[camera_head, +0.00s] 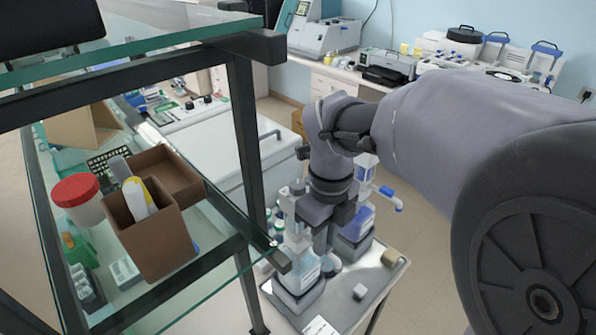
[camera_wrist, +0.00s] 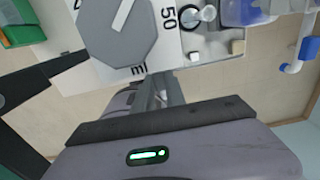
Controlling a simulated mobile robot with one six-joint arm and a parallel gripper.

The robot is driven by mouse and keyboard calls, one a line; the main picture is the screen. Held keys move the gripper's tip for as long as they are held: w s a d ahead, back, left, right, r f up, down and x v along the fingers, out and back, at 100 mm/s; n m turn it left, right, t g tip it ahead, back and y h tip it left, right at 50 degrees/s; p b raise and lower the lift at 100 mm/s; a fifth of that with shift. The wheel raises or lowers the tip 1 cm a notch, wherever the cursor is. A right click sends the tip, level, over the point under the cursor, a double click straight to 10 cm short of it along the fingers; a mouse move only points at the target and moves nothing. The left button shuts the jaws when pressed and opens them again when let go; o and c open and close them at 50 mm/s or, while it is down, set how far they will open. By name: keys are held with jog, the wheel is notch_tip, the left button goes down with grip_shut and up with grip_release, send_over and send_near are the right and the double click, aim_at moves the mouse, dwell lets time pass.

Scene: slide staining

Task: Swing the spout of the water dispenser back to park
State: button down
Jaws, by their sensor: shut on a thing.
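The water dispenser (camera_head: 302,268) is a bottle with a white head on the cart at the left of my arm. In the wrist view its head shows as a white plate marked 50 and ml under a grey octagonal knob (camera_wrist: 118,30). My gripper (camera_wrist: 163,88) is at the edge of this plate, fingers close together, shut on the spout. The spout is mostly hidden by the fingers and plate.
A second dispenser (camera_head: 356,222) with blue liquid and a blue-tipped spout (camera_head: 388,198) stands at the right on the same cart (camera_head: 345,311). Small blocks lie on the cart's front. A glass shelf with a dark frame (camera_head: 245,150) and a brown box (camera_head: 150,235) stands close at left.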

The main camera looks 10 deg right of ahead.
jog(key=c, duration=1.4)
grip_release()
jog(key=shift+o, duration=0.2)
jog(key=shift+r, duration=0.1)
notch_tip(320, 180, up, 17)
jog(key=p, duration=0.6)
jog(key=shift+r, duration=0.15)
jog(key=s+f+n+t+b, duration=0.2)
jog(key=s+f+n+b, duration=0.2)
jog(key=f+n, duration=0.3)
jog(key=s+a+f+n+t+y+b, duration=0.1)
jog(key=s+f+n+b, duration=0.3)
jog(key=n, duration=0.5)
jog(key=s+a+f+n+t+y+b, duration=0.1)
jog(key=s+f+n+t+b, duration=0.1)
jog(key=s+f+n+b, duration=0.2)
notch_tip(320, 180, down, 6)
jog(key=n+b, duration=0.2)
jog(key=n, duration=0.2)
jog(key=shift+s+r+n+t, duration=0.2)
jog(key=shift+s+n+t, duration=0.05)
jog(key=shift+n+t, duration=0.15)
